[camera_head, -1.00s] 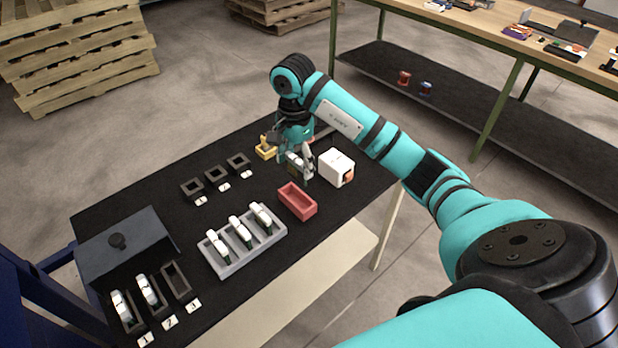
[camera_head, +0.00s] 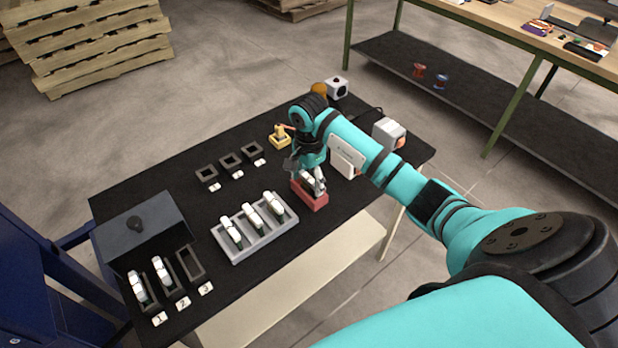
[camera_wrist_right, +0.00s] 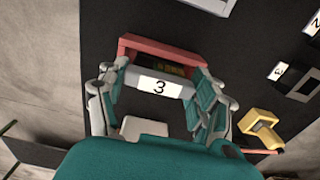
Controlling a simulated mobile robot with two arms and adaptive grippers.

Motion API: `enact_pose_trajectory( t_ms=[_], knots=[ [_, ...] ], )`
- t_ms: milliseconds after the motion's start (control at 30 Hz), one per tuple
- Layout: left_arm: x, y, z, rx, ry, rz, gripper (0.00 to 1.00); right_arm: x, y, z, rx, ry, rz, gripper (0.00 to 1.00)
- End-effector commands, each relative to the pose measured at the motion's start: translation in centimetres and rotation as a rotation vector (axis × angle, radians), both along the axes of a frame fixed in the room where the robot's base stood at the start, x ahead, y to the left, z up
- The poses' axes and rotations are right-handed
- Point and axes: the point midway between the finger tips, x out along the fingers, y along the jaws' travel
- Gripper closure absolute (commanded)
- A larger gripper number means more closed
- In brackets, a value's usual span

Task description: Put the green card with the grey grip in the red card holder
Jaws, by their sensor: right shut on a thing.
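The red card holder (camera_head: 312,198) is an open box near the table's right front edge; in the wrist view its wall (camera_wrist_right: 175,49) shows beyond the fingers. My right gripper (camera_head: 314,181) is over the holder, pointing down, shut on the card's pale grey grip, which carries a white label "3" (camera_wrist_right: 160,87). A dark strip of the card (camera_wrist_right: 163,67) with yellowish marks shows beside the grip, within the holder's outline. How deep the card sits, and its green face, are hidden by the grip and fingers. My left gripper is not in view.
A grey rack (camera_head: 268,243) with several white-gripped cards stands left of the holder. A yellow object (camera_head: 279,138) and small black frames (camera_head: 231,163) are behind. A white box (camera_head: 389,132) stands to the right. A dark case (camera_head: 140,232) and numbered slots are at left.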

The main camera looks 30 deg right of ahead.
Motion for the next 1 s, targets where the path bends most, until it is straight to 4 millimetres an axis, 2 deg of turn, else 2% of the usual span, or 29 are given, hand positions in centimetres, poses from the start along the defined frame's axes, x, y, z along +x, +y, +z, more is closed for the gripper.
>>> enact_pose_trajectory(
  t_ms=[67,100,267,600,667,767,1000],
  knots=[
    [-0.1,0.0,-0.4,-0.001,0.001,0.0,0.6,0.0,0.0,-0.4,-0.001,-0.001,0.0,0.67],
    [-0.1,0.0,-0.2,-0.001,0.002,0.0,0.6,0.0,0.0,-0.2,0.0,-0.001,0.0,0.29],
    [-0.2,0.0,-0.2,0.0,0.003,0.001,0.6,0.0,0.0,-0.2,0.0,0.0,0.0,0.1],
    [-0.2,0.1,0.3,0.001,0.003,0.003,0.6,0.0,0.0,0.4,0.001,0.0,0.0,0.1],
    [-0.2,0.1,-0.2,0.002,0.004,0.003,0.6,0.1,-0.1,0.7,-0.002,-0.002,0.0,0.1],
    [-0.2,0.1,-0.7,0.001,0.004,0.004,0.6,0.1,-0.2,2.4,-0.005,-0.005,0.0,0.1],
    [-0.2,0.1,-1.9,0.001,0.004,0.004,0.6,0.1,-0.1,7.6,-0.003,-0.007,0.0,0.1]
  ],
)
